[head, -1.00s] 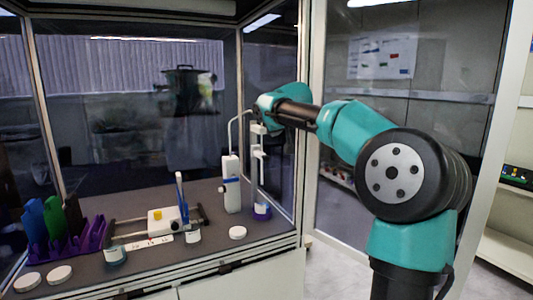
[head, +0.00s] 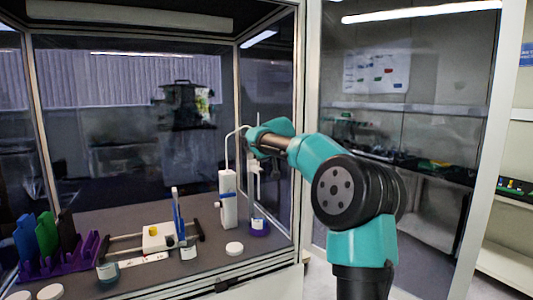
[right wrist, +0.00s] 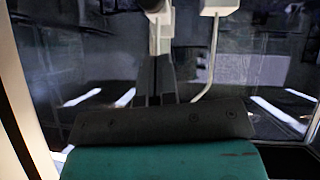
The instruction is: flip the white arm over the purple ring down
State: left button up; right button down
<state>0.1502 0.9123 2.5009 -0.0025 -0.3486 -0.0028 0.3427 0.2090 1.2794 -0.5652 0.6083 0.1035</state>
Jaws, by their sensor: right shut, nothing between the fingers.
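In the head view, the purple ring (head: 259,229) sits at the foot of a thin upright stand, at the right of the cabinet's dark floor. A small white and blue container stands in it. White parts (head: 254,168) are on the stand above it; I take these for the white arm, but its exact pose is hard to tell. My right gripper (right wrist: 157,75) is shut and empty. In the right wrist view, a white upright part (right wrist: 159,28) shows just beyond it; contact cannot be told. In the head view, my right wrist covers the stand's upper part. My left gripper is out of view.
A white device (head: 228,198) with a bent tube stands left of the stand. A white cap (head: 234,248) lies in front. Further left are a white block (head: 158,238), a blue pen-like item (head: 178,215) and a purple rack (head: 75,255). A cabinet post (head: 299,120) is close right.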

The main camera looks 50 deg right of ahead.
jog(key=f, duration=0.2)
jog(key=d+f, duration=0.1)
jog(key=f, duration=0.1)
jog(key=shift+w+f, duration=0.1)
jog(key=shift+w, duration=0.2)
